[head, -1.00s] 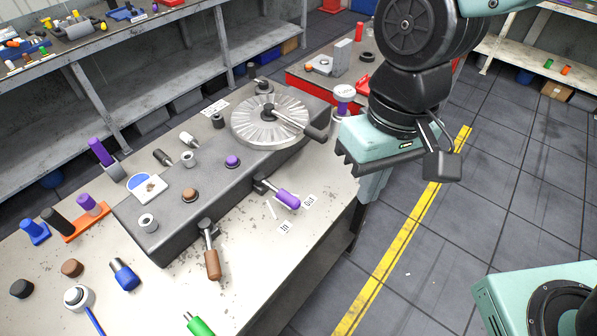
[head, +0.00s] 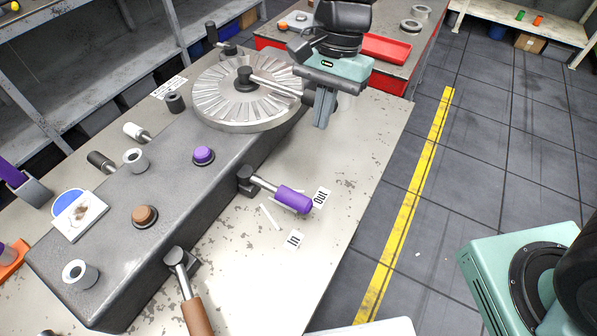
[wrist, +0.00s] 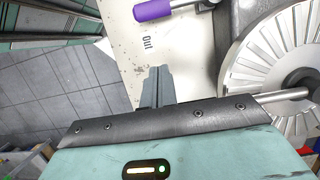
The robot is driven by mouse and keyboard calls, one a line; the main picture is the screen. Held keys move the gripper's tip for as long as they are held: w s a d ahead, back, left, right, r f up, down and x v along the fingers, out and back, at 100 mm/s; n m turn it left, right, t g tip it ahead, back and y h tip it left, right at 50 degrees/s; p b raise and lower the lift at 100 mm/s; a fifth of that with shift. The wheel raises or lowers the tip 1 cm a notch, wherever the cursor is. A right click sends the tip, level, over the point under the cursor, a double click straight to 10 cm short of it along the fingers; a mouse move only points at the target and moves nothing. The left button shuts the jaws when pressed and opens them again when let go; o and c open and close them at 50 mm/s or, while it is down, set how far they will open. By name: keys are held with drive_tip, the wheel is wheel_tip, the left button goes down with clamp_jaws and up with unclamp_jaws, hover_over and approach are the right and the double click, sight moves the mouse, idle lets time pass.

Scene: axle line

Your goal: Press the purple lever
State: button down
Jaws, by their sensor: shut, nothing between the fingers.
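The purple lever (head: 292,199) has a purple grip on a metal rod and sticks out from the front side of the grey machine block, beside the "Out" label (head: 321,197). The "In" label (head: 295,240) lies nearer to me. In the wrist view the purple lever (wrist: 158,10) shows at the top, beyond my fingertips. My gripper (head: 321,122) is shut and empty, pointing down over the bench to the right of the slotted disc. It is beyond the lever in the head view and apart from it. In the wrist view its closed fingers (wrist: 157,80) show in the middle.
The slotted metal disc (head: 220,98) with its arm (head: 275,86) stands close beside my gripper. A brown-handled lever (head: 194,315) is nearer. A purple button (head: 203,155) and a brown button (head: 144,216) sit on the block. The bench right of the lever is clear.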

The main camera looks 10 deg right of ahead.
sight(274, 190)
drive_tip(key=shift+f, duration=0.1)
drive_tip(key=p+x, duration=0.1)
drive_tip(key=x, duration=0.9)
drive_tip(key=shift+p, duration=0.35)
drive_tip(key=shift+s+a+f+p, duration=0.1)
drive_tip(key=shift+s+a+p, duration=0.2)
drive_tip(key=shift+s, duration=0.2)
drive_tip(key=shift+s+a+f+p, duration=0.1)
drive_tip(key=shift+s+a+p, duration=0.1)
drive_tip(key=shift+s+a, duration=0.3)
drive_tip(key=shift+s+a+f, duration=0.25)
drive_tip(key=shift+s+a, duration=0.1)
drive_tip(key=shift+s, duration=0.2)
